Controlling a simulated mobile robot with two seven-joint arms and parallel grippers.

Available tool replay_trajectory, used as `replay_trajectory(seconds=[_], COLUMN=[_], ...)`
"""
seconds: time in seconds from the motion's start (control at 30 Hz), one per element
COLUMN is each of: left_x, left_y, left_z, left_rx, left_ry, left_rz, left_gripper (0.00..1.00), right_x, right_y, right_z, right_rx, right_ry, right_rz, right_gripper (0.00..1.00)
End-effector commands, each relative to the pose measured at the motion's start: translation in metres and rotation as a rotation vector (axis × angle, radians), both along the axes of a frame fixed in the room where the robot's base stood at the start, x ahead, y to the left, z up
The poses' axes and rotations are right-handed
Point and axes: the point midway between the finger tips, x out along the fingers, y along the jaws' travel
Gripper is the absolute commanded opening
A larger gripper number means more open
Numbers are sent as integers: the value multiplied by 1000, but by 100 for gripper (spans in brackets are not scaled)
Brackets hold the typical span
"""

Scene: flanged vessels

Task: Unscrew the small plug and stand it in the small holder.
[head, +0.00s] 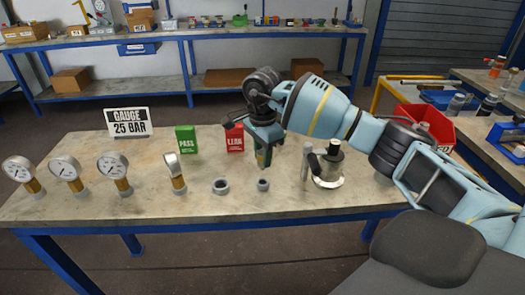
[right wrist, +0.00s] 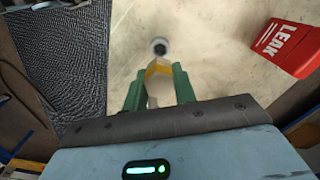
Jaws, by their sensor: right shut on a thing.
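My right gripper (head: 263,158) points down over the bench, its green fingers shut on the small plug. In the right wrist view the plug (right wrist: 158,70) shows between the fingers (right wrist: 157,92) as a brass-yellow band with a pale part. The small holder (head: 263,185), a grey ring, stands on the bench below the gripper; it also shows just beyond the plug in the right wrist view (right wrist: 159,46). The plug looks above the holder and apart from it. The flanged vessel (head: 329,168) stands to the right. My left gripper is not in view.
A larger grey ring holder (head: 220,186) stands left of the small one. Several gauges (head: 115,168) stand farther left. A red LEAK box (head: 235,138) and green PASS box (head: 187,139) stand behind. A slim grey post (head: 306,160) stands beside the vessel. The bench's front strip is clear.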

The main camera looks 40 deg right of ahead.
Motion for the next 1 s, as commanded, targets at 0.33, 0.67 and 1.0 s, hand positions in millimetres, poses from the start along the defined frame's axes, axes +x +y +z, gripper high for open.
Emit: replay_trajectory(seconds=[0.33,0.67,1.0], left_x=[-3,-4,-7], left_y=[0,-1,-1], left_z=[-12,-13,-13], left_rx=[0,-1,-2], left_ry=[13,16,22], left_rz=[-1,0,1], left_gripper=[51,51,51], right_x=[0,0,0], right_y=[0,0,0], right_z=[-33,-37,-36], right_rx=[0,1,1], right_ry=[2,-2,-2], right_rz=[-1,0,-1], right_gripper=[0,0,0])
